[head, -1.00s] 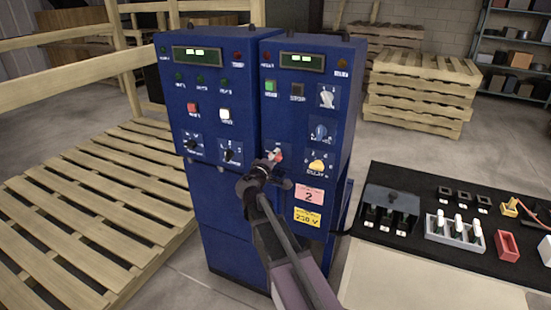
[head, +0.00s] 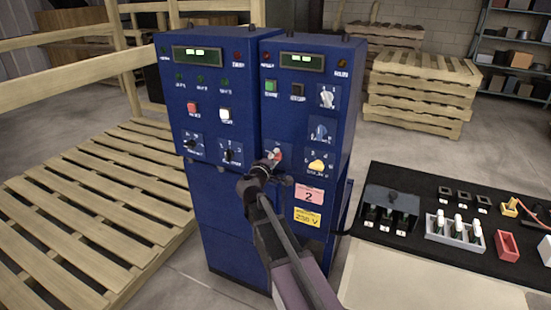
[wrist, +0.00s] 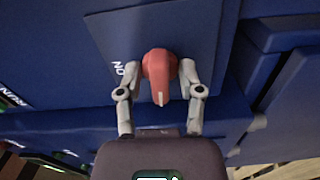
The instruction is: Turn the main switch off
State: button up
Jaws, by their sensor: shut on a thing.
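The main switch is a red knob (wrist: 158,66) with a white pointer mark, on a blue plate on the cabinet front. In the wrist view an "ON" label is at its left, and the pointer points down the picture. My gripper (wrist: 162,75) is shut on the knob, one finger on each side. In the head view my gripper (head: 270,165) covers most of the switch; only a bit of the red knob (head: 277,154) shows above the fingers.
The blue cabinet (head: 225,215) carries other controls close by: a yellow knob (head: 318,165), a blue knob (head: 320,132) and a black knob (head: 231,155). A pallet (head: 80,205) lies left. A bench with a black mat (head: 400,245) stands right.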

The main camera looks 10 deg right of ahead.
jog(key=shift+n, duration=0.6)
jog(key=o, duration=0.8)
jog(key=shift+c, duration=0.2)
jog(key=shift+s, duration=0.15)
jog(key=v, duration=1.2)
